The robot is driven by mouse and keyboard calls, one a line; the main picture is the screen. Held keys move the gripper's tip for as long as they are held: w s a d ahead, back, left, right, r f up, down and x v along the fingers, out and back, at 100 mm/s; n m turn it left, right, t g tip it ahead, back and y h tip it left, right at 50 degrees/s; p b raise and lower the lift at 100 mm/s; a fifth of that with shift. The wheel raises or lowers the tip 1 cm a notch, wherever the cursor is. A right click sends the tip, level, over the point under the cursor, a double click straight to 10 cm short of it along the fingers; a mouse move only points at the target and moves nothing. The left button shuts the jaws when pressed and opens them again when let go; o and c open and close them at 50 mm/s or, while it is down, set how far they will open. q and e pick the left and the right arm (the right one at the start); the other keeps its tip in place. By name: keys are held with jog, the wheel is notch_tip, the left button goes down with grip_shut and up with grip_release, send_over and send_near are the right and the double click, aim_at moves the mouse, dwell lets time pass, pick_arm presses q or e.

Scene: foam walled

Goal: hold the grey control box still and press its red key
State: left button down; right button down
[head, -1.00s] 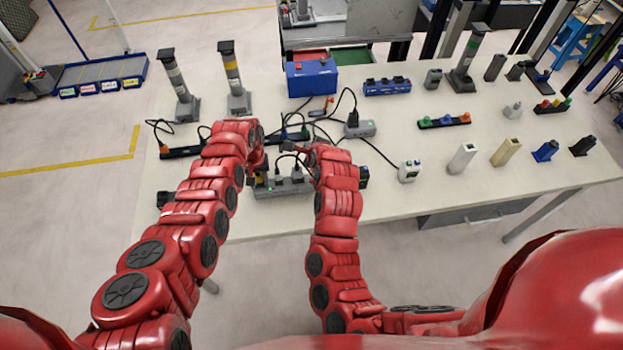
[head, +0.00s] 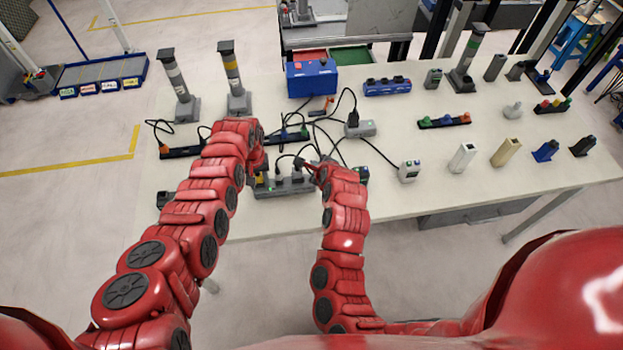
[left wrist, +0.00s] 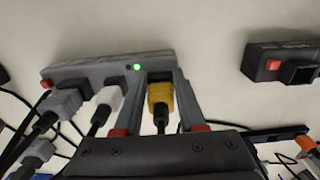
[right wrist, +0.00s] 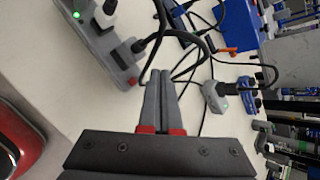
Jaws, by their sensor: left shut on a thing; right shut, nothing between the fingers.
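The grey control box (head: 285,188) lies on the table between my two grippers, with several plugs in its top and a lit green lamp. It also shows in the left wrist view (left wrist: 110,68). Its red key (left wrist: 46,84) is at the end away from my left gripper; it also shows in the right wrist view (right wrist: 131,82). My left gripper (left wrist: 161,82) is shut on the yellow plug (left wrist: 160,97) seated in the box's other end. My right gripper (right wrist: 160,74) is shut and empty, beside the key's end, and looks apart from the key.
Black cables run behind the box to a small grey box (head: 362,129). A white switch box (head: 409,171) stands to the right. A dark box with a red switch (left wrist: 273,64) lies near the left gripper. The table front is mostly clear.

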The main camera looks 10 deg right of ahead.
jog(key=shift+f, duration=2.45)
jog(key=shift+f, duration=0.15)
jog(key=shift+f, duration=0.3)
jog(key=shift+f, duration=0.5)
dwell(0.8)
jog(key=shift+r, duration=0.95)
notch_tip(320, 180, up, 5)
jog(key=shift+f, duration=0.1)
